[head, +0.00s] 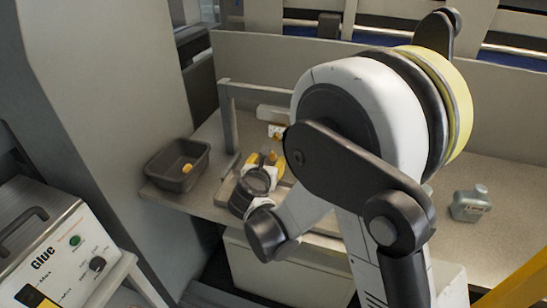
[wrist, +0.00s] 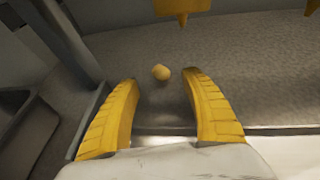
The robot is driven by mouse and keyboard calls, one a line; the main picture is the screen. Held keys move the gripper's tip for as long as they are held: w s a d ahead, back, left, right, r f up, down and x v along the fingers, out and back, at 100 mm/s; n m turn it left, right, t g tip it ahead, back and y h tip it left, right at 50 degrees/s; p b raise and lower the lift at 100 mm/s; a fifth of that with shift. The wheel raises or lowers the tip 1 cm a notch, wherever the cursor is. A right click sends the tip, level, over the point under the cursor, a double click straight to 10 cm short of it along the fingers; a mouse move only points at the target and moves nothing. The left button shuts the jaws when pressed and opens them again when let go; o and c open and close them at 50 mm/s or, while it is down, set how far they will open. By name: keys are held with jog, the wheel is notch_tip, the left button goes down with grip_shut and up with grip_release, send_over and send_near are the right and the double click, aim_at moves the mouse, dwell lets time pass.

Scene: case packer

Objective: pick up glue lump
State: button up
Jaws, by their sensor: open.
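A small, rounded, yellowish glue lump (wrist: 161,72) lies on a grey surface in the wrist view. My gripper (wrist: 160,80) has its two yellow fingers spread apart, with the lump between and slightly beyond the fingertips, nothing held. In the head view my gripper (head: 263,159) points away over the bench, its yellow fingertips near an upright grey post. I cannot make out that lump there; my arm and gripper cover much of the spot. Another yellow-orange lump (head: 187,168) sits inside a dark bin (head: 160,180) on the bench's left end.
A yellow part (wrist: 183,6) hangs over the surface beyond the lump. The grey post (head: 229,118) stands left of my gripper. A grey bottle (head: 470,204) stands on the bench at right. A glue machine (head: 55,245) is at lower left. The bench between post and bin is clear.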

aim_at(272, 153)
jog(key=b+x, duration=0.3)
jog(key=x, duration=0.4)
jog(key=shift+d+f, duration=0.1)
jog(key=shift+d, duration=0.1)
jog(key=c, duration=0.9)
jog(key=shift+s+a+r+p, duration=0.15)
jog(key=shift+s+r+p, duration=0.3)
jog(key=shift+r, duration=0.1)
jog(key=p+v, duration=0.1)
jog(key=v, duration=0.4)
jog(key=r+p+v, duration=0.1)
jog(key=p+v, duration=0.1)
jog(key=v, duration=0.3)
jog(key=p+v, duration=0.2)
jog(key=v, duration=0.3)
jog(key=shift+w+r, duration=0.2)
jog(key=shift+w, duration=0.15)
